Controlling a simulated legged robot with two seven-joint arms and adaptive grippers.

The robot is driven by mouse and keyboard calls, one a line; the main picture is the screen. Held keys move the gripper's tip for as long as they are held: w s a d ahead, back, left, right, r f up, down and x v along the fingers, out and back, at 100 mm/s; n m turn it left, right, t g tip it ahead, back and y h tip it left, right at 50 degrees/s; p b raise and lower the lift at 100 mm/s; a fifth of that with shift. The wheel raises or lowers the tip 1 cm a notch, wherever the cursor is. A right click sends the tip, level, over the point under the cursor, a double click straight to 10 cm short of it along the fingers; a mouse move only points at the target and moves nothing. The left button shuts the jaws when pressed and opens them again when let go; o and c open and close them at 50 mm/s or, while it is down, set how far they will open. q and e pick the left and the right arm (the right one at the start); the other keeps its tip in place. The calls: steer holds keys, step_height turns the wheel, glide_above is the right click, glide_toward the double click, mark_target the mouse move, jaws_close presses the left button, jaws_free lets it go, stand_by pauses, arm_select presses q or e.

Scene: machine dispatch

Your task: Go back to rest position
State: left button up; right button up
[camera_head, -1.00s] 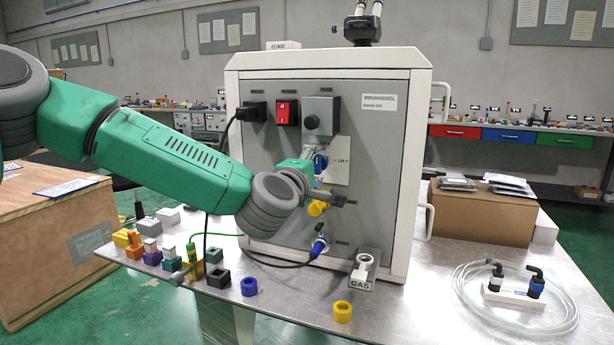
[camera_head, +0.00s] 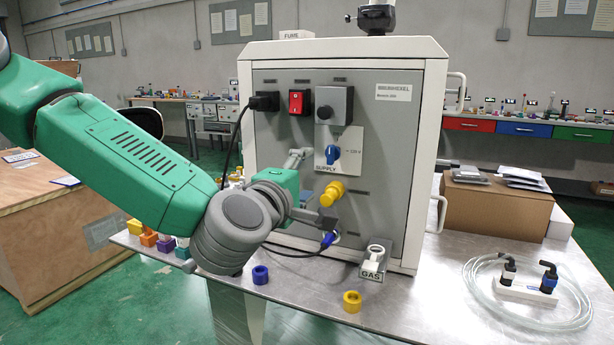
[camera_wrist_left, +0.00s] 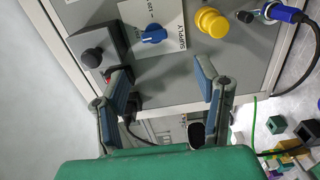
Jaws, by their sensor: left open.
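My left arm comes in from the left in the head view, and its gripper (camera_head: 312,184) is in front of the grey panel of the machine (camera_head: 395,150). In the left wrist view the gripper (camera_wrist_left: 165,82) shows two spread fingers with nothing between them. The blue supply switch (camera_head: 332,154) and the yellow knob (camera_head: 333,193) are on the panel beyond the fingers. They also show in the left wrist view, the blue switch (camera_wrist_left: 153,34) and the yellow knob (camera_wrist_left: 211,22), apart from the fingertips. My right gripper is not in view.
A blue ring (camera_head: 260,274) and a yellow ring (camera_head: 352,301) lie on the metal table (camera_head: 420,310). The GAS block (camera_head: 374,263) stands by the machine. Coiled clear tubing (camera_head: 490,310) and a cardboard box (camera_head: 497,210) are at the right. A wooden crate (camera_head: 45,235) stands at the left.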

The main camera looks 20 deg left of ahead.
arm_select(q)
steer(key=s+d+f+m+g+h, duration=0.1)
steer(key=s+f+m+g, duration=0.25)
steer(key=f, duration=0.65)
steer(key=s+d+f+m+g, duration=0.1)
steer(key=s+f+m+g, duration=0.2)
steer(key=f, duration=0.7)
steer(key=s+d+f+m+g+h, duration=0.1)
steer(key=s+f+m+g, duration=0.2)
steer(key=f, duration=0.7)
steer(key=s+a+f+m+g+y, duration=0.1)
steer(key=s+a+f+m+g, duration=0.1)
steer(key=s+f, duration=0.3)
steer(key=s+a+f+m+g, duration=0.3)
steer(key=s+a+f+m, duration=0.1)
steer(key=s, duration=0.8)
steer(key=s+a+f+m+g+y, duration=0.1)
steer(key=s+a+f+m+g, duration=0.1)
steer(key=s+f, duration=0.6)
steer(key=shift+s+a+m+g+y, duration=0.35)
steer(key=shift+s+a+m, duration=0.1)
steer(key=shift+a, duration=0.7)
steer(key=shift+w, duration=0.15)
